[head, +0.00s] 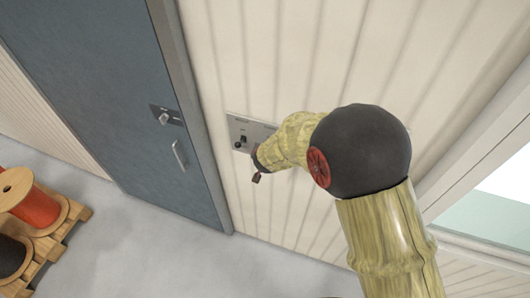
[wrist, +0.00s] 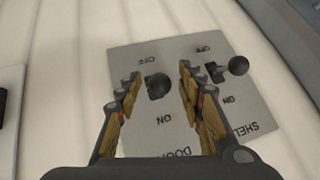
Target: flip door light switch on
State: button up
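A grey switch plate (head: 233,124) is on the panelled wall right of the door, partly hidden by my arm. In the wrist view the plate (wrist: 130,60) appears upside down, with OFF and ON marks. The door light switch (wrist: 158,86), a black ball-ended lever above the DOOR lettering, lies between my fingertips in the picture. My gripper (wrist: 160,90) is open, one finger on each side of this lever; contact is not clear. The lever's exact position is hard to tell. My gripper (head: 258,172) is mostly hidden in the head view.
A second lever, the shelf switch (wrist: 238,66), sits close beside my right finger; its knob shows in the head view (head: 238,145). A blue-grey door (head: 110,80) with a handle is at left. Cable reels (head: 35,205) stand on a pallet at lower left. A window is at right.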

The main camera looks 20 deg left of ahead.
jog(key=v, duration=1.1)
jog(key=shift+s+r, duration=0.25)
jog(key=shift+r, duration=0.05)
